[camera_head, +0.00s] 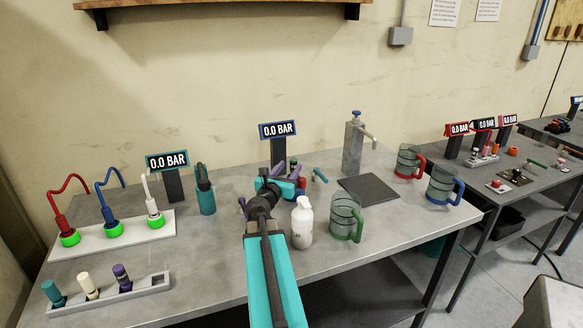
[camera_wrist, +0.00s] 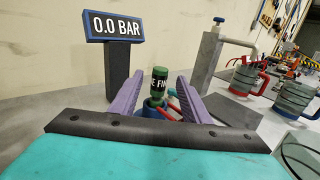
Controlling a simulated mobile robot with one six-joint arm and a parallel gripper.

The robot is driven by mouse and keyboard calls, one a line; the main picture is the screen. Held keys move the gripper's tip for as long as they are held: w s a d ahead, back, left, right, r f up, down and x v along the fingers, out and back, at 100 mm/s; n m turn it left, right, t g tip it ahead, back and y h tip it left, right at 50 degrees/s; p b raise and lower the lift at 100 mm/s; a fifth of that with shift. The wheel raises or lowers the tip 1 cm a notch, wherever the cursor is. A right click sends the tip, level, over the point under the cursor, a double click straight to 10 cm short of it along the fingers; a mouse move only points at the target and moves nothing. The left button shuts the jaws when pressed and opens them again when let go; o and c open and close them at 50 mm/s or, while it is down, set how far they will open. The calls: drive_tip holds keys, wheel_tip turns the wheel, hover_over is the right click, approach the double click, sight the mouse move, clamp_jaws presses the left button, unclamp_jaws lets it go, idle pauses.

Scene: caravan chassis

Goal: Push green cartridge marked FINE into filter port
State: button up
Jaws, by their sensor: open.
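The green cartridge (camera_wrist: 160,78), with a black band reading FINE, stands upright in the wrist view. Its lower end is at a blue round body (camera_wrist: 149,108), which looks like the filter port; how deep it sits is hidden. My gripper (camera_wrist: 162,88) is open, with one purple finger on each side of the cartridge; I cannot tell whether they touch it. In the head view my gripper (camera_head: 289,176) is at the middle of the bench and hides most of the port.
A display reading 0.0 BAR (camera_head: 278,129) stands behind. A white bottle (camera_head: 302,224) and a green-handled jug (camera_head: 346,217) stand close to my arm. A tap column (camera_head: 353,148) and dark mat (camera_head: 369,189) are at right. A rack of cartridges (camera_head: 110,290) is front left.

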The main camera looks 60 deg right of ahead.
drive_tip(key=shift+v, duration=1.1)
drive_tip(key=p+v, duration=0.2)
drive_tip(key=p, duration=0.2)
drive_tip(key=shift+a+r+p, duration=0.1)
drive_tip(key=shift+a+p, duration=0.2)
drive_tip(key=shift+p, duration=0.1)
